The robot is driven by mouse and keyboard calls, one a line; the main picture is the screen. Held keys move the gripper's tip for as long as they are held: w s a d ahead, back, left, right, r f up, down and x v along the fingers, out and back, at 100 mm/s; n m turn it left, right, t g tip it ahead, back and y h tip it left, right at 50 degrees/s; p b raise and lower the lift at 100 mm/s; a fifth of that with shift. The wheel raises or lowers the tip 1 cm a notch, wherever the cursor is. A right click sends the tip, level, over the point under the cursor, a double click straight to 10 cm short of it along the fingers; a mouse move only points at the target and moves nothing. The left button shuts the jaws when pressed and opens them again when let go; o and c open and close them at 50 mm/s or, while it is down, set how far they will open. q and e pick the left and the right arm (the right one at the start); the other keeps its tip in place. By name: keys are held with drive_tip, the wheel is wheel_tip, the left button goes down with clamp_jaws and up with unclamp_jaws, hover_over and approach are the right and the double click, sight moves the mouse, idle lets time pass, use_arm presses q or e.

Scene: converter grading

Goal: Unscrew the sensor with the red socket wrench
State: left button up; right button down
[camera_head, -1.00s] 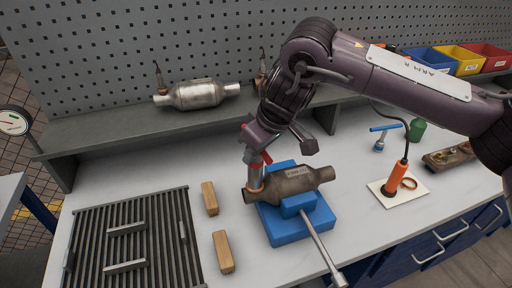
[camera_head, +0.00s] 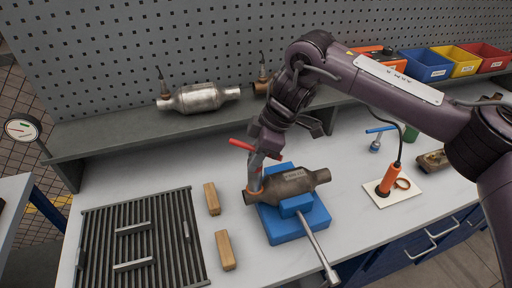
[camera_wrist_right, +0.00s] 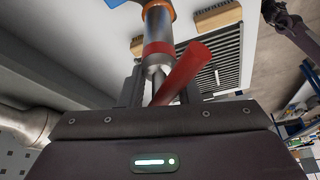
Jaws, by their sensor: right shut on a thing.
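The red socket wrench (camera_head: 240,145) stands nearly upright over the left end of a brown catalytic converter (camera_head: 292,184), which rests in a blue cradle (camera_head: 283,230). My right gripper (camera_head: 268,148) is shut on the wrench near its top, with the red handle sticking out to the left. The sensor is hidden under the socket. A dark arm part at the right wrist view's upper right may be my left arm; its jaws are unclear.
A clamp bar (camera_head: 318,250) juts toward the front. A silver converter (camera_head: 198,97) sits on the shelf behind. An orange-handled tool (camera_head: 390,180) stands on a white pad at right.

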drive_tip(key=shift+r+n+g+p, duration=0.15)
drive_tip(key=shift+n+g+p, duration=0.25)
drive_tip(key=shift+n, duration=0.5)
use_arm(q)
drive_tip(key=shift+r, duration=0.85)
use_arm(e)
drive_tip(key=n+p, duration=0.2)
drive_tip(key=shift+a+r+n+g, duration=0.1)
drive_tip(key=shift+r+n+g, duration=0.05)
drive_tip(key=shift+n+g, duration=0.2)
drive_tip(key=n+g+h+p, duration=0.1)
drive_tip(key=n+p, duration=0.1)
drive_tip(key=p, duration=0.1)
drive_tip(key=shift+n, duration=0.25)
drive_tip(key=shift+n+p, duration=0.3)
use_arm(q)
wheel_tip(320, 180, up, 6)
drive_tip(key=shift+f, duration=0.25)
use_arm(e)
drive_tip(key=shift+f, duration=0.25)
